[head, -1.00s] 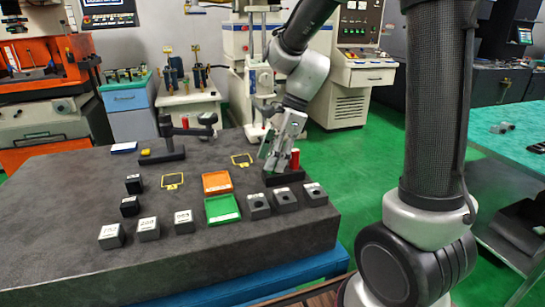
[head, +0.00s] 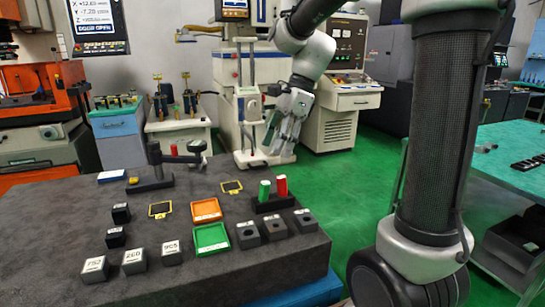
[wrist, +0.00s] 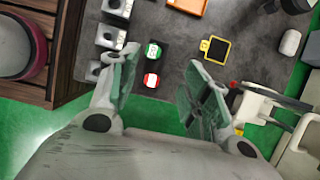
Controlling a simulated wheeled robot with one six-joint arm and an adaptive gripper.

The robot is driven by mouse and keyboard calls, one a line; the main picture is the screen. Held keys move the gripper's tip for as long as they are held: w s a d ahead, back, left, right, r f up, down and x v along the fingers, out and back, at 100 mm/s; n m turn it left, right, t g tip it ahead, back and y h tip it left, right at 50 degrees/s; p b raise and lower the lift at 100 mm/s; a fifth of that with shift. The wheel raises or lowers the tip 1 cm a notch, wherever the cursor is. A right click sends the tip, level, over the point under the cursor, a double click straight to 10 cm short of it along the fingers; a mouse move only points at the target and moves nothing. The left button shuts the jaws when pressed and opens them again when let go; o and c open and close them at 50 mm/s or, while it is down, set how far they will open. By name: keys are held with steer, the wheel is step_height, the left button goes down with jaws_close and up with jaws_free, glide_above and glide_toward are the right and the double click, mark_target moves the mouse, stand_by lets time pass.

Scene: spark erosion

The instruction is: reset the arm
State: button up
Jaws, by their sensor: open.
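My gripper (head: 285,128) is raised in the air past the back right edge of the dark granite table, pointing down. In the wrist view its two fingers (wrist: 160,95) stand apart with nothing between them. Below it, a black holder (head: 271,204) bears a green cylinder (head: 264,190) and a red cylinder (head: 282,185), both upright. The two cylinders show from above in the wrist view, the green one (wrist: 153,50) and the red one (wrist: 151,80), clear of the fingers.
The table (head: 60,220) carries an orange tray (head: 206,209), a green tray (head: 211,238), several labelled blocks (head: 134,261) and a black stand with an arm (head: 155,165). A white machine column (head: 248,110) stands close behind my gripper. Green floor is open to the right.

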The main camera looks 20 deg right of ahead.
steer(key=shift+r, duration=0.1)
stand_by(0.4)
steer(key=s+d+n+t+h, duration=0.2)
steer(key=s+d+n, duration=0.3)
steer(key=s+n, duration=0.4)
steer(key=s+d+f+n+t+h, duration=0.1)
steer(key=s+d+n+t+h, duration=0.1)
steer(key=s+d+n, duration=0.3)
steer(key=shift+s+d+n+h, duration=0.15)
steer(key=shift+s+n+h, duration=0.15)
steer(key=shift+s+n, duration=1.95)
